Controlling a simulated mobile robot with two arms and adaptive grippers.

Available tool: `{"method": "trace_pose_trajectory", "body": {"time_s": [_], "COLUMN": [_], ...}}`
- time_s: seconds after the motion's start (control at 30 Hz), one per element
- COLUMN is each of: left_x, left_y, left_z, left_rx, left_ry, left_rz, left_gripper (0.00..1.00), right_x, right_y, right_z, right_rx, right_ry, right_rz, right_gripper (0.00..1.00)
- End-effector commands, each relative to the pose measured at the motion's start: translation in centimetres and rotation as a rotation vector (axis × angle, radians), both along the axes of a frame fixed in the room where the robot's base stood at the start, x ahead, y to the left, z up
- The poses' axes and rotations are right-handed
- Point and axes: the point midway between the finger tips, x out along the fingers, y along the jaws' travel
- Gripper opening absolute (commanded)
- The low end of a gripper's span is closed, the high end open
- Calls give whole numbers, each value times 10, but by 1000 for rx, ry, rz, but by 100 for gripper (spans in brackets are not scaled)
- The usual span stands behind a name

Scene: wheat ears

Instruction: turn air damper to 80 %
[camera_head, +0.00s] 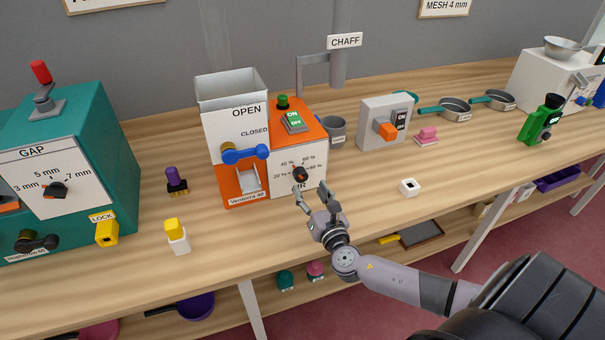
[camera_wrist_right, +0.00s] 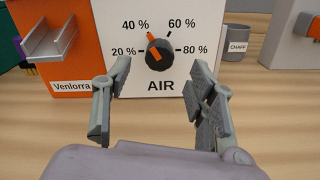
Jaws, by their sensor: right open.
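The air damper is a round black knob (camera_wrist_right: 160,54) with an orange pointer, on the white front panel marked AIR. In the right wrist view its pointer aims up and left, near the 40 % mark; the 80 % mark is at its right. The knob also shows in the head view (camera_head: 300,175) on the orange and white Venlorra machine (camera_head: 312,140). My right gripper (camera_wrist_right: 160,95) is open and empty, its fingers spread to either side below the knob, apart from it. It also shows in the head view (camera_head: 314,193), just in front of the panel. My left gripper is not in view.
A blue-handled lever (camera_head: 245,154) and a chute stand left of the dial. A grey CHAFF cup (camera_head: 334,130) is behind right. A small white block (camera_head: 409,187) and a yellow-capped bottle (camera_head: 177,236) sit on the bench. The bench front is mostly clear.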

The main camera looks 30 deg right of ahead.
Motion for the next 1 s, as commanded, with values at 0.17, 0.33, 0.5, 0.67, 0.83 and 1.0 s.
{"method": "trace_pose_trajectory", "body": {"time_s": [0.17, 0.33, 0.5, 0.67, 0.83, 1.0], "left_x": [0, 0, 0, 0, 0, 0], "left_y": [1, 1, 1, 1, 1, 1], "left_z": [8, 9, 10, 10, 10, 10], "left_rx": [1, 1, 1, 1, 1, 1], "left_ry": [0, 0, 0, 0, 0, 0], "left_rz": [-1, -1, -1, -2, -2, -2], "left_gripper": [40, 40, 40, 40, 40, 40], "right_x": [35, 55, 64, 65, 65, 65], "right_y": [-8, -13, -15, -16, -16, -16], "right_z": [3, 1, 0, 0, 0, 0], "right_rx": [-1, 0, 1, 1, 1, 1], "right_ry": [-3, -1, 0, 1, 0, 0], "right_rz": [-2, -1, -1, -1, 0, 0], "right_gripper": [52, 52, 52, 52, 50, 38]}}
